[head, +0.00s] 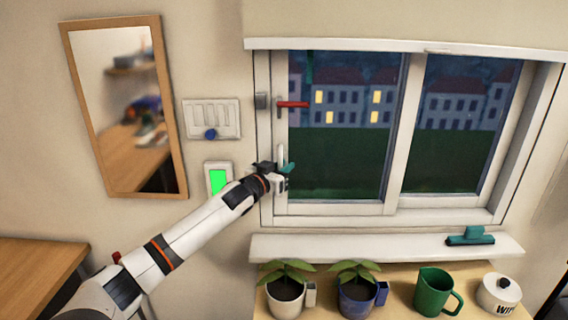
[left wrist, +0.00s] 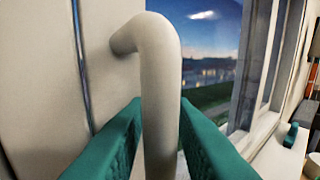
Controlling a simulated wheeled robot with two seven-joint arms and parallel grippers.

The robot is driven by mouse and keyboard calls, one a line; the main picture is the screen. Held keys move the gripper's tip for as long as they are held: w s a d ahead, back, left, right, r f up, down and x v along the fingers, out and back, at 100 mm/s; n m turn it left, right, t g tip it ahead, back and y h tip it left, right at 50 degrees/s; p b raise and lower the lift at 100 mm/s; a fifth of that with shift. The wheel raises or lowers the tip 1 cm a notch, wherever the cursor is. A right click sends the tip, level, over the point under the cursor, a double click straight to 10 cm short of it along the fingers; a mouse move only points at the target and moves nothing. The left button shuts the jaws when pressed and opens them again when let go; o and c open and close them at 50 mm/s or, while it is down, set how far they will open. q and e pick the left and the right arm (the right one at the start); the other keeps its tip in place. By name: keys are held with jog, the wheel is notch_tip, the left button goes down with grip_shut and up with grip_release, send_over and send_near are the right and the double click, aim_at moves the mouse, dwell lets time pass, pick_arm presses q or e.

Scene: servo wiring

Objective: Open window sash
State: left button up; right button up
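The window's left sash (head: 283,190) has a white frame and appears closed in its outer frame. A red lever handle (head: 292,104) on its left stile points sideways to the right. Below it is a white upright pull handle (head: 281,154), a bent bar that fills the middle of the left wrist view (left wrist: 160,70). My left gripper (head: 284,170) is at the lower part of this bar. Its teal fingers (left wrist: 160,125) stand on both sides of the bar, with the tips close against it. My right gripper is not in view.
A sill (head: 380,246) with a teal brush-like tool (head: 470,237) lies below the window. A switch panel (head: 212,118), green-lit panel (head: 218,181) and mirror (head: 124,110) hang left.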

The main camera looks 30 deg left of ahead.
pick_arm(q)
jog(key=shift+w, duration=0.2)
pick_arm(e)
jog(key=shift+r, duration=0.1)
pick_arm(q)
grip_shut()
jog(key=shift+d, duration=0.2)
